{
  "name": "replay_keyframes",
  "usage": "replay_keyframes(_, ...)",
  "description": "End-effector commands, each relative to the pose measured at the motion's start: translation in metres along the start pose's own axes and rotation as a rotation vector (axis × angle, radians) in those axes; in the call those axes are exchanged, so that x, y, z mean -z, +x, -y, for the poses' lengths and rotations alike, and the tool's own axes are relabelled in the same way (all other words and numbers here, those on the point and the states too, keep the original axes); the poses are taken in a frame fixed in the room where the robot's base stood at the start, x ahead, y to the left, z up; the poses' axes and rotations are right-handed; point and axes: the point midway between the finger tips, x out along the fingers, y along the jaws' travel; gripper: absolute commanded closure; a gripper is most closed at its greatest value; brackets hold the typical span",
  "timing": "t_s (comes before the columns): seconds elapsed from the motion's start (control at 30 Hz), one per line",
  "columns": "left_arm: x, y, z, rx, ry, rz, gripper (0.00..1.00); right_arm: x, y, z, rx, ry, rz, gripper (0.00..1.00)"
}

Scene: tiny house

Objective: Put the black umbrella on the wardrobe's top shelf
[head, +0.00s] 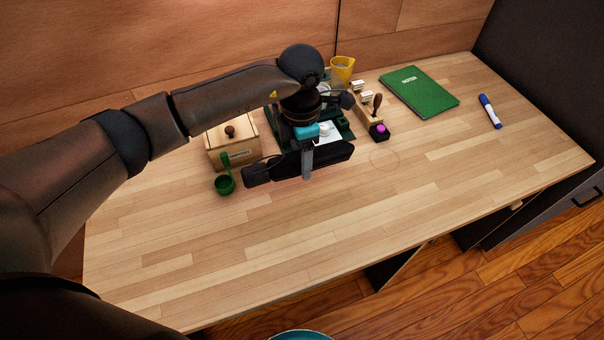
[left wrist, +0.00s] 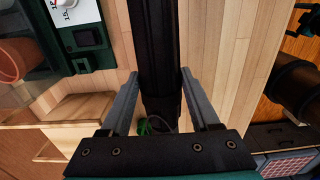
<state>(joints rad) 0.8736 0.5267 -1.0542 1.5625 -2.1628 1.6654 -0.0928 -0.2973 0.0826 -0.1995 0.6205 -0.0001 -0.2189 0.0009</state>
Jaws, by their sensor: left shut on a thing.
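The black umbrella (head: 330,156) is folded and lies level across my left gripper (head: 307,168), over the wooden desk. In the left wrist view the umbrella (left wrist: 156,45) runs between the two grey fingers, which are shut on it. A thin loop shows near its lower end. Whether it touches the desk is hard to tell. The wardrobe and its top shelf cannot be made out for sure. My right gripper is not in view.
On the desk (head: 300,255) stand a wooden box (head: 232,142), a green scoop (head: 225,184), a yellow jug (head: 342,68), a stamp rack (head: 368,105), a green notebook (head: 418,90) and a blue marker (head: 490,111). A dark panel (head: 550,70) rises at right. The desk's front is clear.

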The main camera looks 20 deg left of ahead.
Motion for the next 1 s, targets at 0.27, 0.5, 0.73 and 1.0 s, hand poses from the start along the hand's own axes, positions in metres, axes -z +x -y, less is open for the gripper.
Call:
replay_keyframes(0.27,-0.001,0.023,0.000,0.000,0.000,0.002,1.00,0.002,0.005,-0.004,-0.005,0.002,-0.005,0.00)
replay_keyframes(0.5,-0.001,0.056,0.000,0.001,0.001,0.002,1.00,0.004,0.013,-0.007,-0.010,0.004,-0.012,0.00)
replay_keyframes(0.73,-0.001,0.055,0.000,-0.001,0.001,0.003,1.00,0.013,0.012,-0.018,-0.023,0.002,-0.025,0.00)
replay_keyframes(1.0,0.000,0.059,0.000,0.000,0.001,0.001,0.28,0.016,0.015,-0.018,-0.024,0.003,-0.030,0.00)
